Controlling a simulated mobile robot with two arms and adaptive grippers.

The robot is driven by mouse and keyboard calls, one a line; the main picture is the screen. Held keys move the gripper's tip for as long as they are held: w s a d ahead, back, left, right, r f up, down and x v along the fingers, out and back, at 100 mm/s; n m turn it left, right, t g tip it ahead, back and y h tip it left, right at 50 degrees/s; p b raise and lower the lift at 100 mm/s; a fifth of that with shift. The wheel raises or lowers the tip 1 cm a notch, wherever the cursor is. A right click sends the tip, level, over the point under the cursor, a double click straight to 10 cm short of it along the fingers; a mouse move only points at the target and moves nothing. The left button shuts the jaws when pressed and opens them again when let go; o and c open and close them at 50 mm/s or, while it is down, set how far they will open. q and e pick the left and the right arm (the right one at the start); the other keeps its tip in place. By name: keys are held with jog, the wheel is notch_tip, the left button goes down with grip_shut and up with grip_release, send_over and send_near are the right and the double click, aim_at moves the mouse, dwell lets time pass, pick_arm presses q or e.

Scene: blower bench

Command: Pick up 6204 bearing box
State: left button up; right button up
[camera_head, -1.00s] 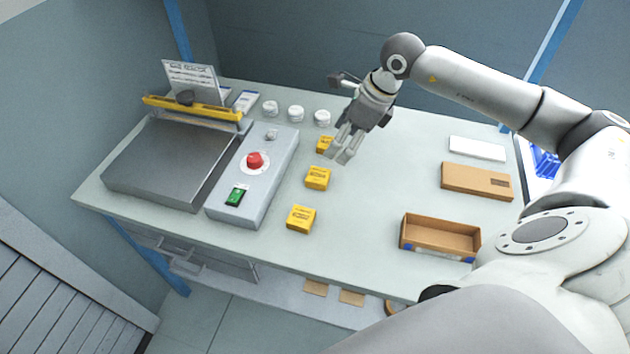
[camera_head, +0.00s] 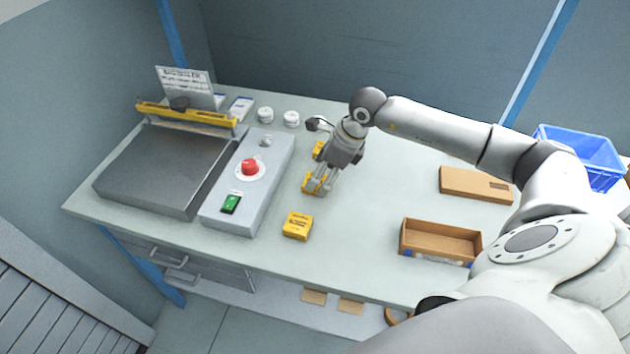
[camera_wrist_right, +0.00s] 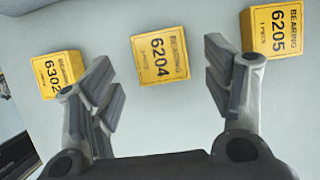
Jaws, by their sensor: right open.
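The 6204 bearing box (camera_wrist_right: 161,57) is yellow with black print and sits in the middle of the right wrist view. In the head view it appears to be the middle yellow box (camera_head: 311,184), partly hidden by my fingers. My right gripper (camera_wrist_right: 162,84) is open, with its fingers apart to the left and right of the 6204 box. In the head view my right gripper (camera_head: 320,187) is at the middle box. I cannot tell whether it touches it. My left gripper is not in view.
The yellow 6302 box (camera_wrist_right: 62,74) and 6205 box (camera_wrist_right: 272,32) flank the 6204 box. A grey control box (camera_head: 232,212) with a red button stands left of the row. An open cardboard tray (camera_head: 440,226) and a flat carton (camera_head: 462,182) lie right. The bench between is clear.

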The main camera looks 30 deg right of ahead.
jog(key=shift+x, duration=1.45)
jog(key=shift+w, duration=0.15)
jog(key=shift+c, duration=0.5)
jog(key=shift+r, duration=0.1)
jog(key=c, duration=1.1)
